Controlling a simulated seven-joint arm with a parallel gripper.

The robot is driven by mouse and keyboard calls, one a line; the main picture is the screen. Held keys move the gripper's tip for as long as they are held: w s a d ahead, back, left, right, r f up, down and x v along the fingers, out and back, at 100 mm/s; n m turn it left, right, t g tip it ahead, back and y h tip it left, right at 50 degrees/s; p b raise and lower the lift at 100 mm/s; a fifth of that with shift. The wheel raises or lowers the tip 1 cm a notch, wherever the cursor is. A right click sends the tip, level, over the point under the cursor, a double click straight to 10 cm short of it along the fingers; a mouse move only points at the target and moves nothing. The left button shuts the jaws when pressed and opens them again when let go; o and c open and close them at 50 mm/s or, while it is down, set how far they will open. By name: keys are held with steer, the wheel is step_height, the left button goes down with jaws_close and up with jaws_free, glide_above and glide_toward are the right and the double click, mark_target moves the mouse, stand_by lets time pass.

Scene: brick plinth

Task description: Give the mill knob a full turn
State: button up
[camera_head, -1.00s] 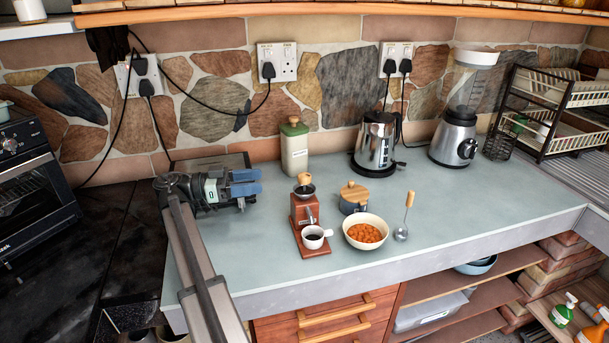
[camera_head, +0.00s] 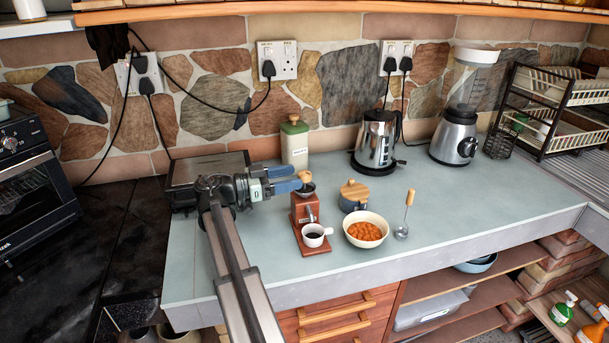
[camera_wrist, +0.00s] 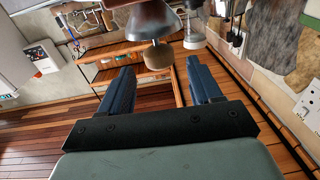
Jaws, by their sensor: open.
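The mill (camera_head: 307,208) stands on the counter, a brown wooden body with a dark metal bowl and a round wooden knob (camera_head: 305,177) on top. In the wrist view the knob (camera_wrist: 158,58) lies just ahead of the fingertip gap, roughly centred, with the dark bowl (camera_wrist: 150,20) beside it. My gripper (camera_head: 297,180) reaches in from the left at knob height. Its blue fingers are open, with nothing held between them. They also show in the wrist view (camera_wrist: 160,68). Contact with the knob cannot be made out.
A white cup (camera_head: 315,236) sits at the mill's foot. A bowl of orange-brown food (camera_head: 384,229), a lidded blue-grey pot (camera_head: 354,200) and a scoop (camera_head: 404,220) stand to the right. A green-lidded canister (camera_head: 294,150) stands behind. The front right counter is clear.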

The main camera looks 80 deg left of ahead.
mark_target(304, 172)
steer(key=shift+w+a, duration=0.1)
steer(key=shift+w, duration=2.3)
steer(key=c, duration=0.9)
steer(key=shift+a+m+h, duration=0.25)
steer(key=shift+m+h, duration=0.45)
steer(key=shift+h, duration=0.4)
steer(key=shift+c, duration=0.3)
steer(key=shift+d+m+g+h, duration=0.15)
steer(key=shift+m+h, duration=0.35)
steer(key=shift+h, duration=0.3)
steer(key=shift+d+m+g+h, duration=0.15)
steer(key=shift+m+h, duration=0.35)
steer(key=shift+h, duration=0.3)
steer(key=o, duration=1)
steer(key=shift+a, duration=0.1)
steer(key=shift+c, duration=0.2)
steer(key=shift+s, duration=0.1)
